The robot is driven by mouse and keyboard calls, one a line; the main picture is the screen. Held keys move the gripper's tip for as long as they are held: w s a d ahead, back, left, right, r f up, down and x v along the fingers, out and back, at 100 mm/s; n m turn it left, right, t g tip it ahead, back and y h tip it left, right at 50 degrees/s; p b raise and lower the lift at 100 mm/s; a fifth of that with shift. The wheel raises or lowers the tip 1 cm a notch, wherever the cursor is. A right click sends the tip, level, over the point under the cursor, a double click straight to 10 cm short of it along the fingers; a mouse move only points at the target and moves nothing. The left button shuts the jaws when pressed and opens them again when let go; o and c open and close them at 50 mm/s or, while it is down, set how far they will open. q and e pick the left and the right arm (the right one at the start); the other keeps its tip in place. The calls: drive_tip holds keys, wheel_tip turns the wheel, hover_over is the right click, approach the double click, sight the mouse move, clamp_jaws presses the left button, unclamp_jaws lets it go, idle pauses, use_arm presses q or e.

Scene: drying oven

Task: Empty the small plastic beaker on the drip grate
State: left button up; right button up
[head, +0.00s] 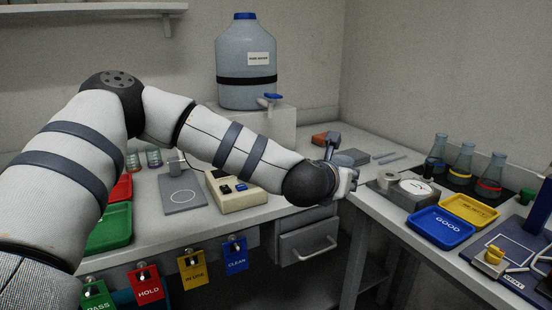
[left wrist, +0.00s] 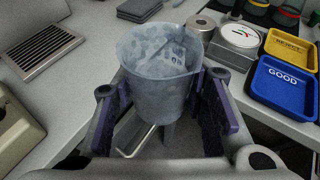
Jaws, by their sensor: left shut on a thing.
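My left gripper (left wrist: 170,118) is shut on the small plastic beaker (left wrist: 158,95), a greyish translucent cup with a wide open rim and a spout. The purple finger pads press on its two sides. I look down into its mouth in the left wrist view; the contents cannot be made out clearly. The slatted drip grate (left wrist: 42,48) lies on the bench at the upper left of that view, apart from the beaker. In the head view my left gripper (head: 346,180) is over the bench near the corner, and the wrist largely hides the beaker. My right gripper is not in view.
A balance (head: 412,189), a yellow tray (head: 468,209) and a blue tray (head: 440,227) stand on the right bench, with several flasks behind. A beige instrument (head: 236,191) is left of my gripper. A large water carboy (head: 246,65) stands at the back.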

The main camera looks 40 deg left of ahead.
use_arm(q)
drive_tip(key=w+a+f, duration=0.2)
drive_tip(key=w+a, duration=0.1)
drive_tip(key=a, duration=0.3)
drive_tip(key=w+a+f+n+y+b, duration=0.1)
drive_tip(key=w+a+f, duration=0.2)
drive_tip(key=a, duration=0.3)
drive_tip(key=w+a+f+n+y+b, duration=0.1)
drive_tip(key=w+a+f, duration=0.1)
drive_tip(key=w+a, duration=0.2)
drive_tip(key=shift+a+f+g, duration=0.15)
drive_tip(key=shift+a+g, duration=0.25)
drive_tip(key=shift+a, duration=0.75)
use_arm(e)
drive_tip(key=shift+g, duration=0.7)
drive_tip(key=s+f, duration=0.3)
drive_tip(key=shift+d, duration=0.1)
use_arm(q)
drive_tip(key=shift+r, duration=0.25)
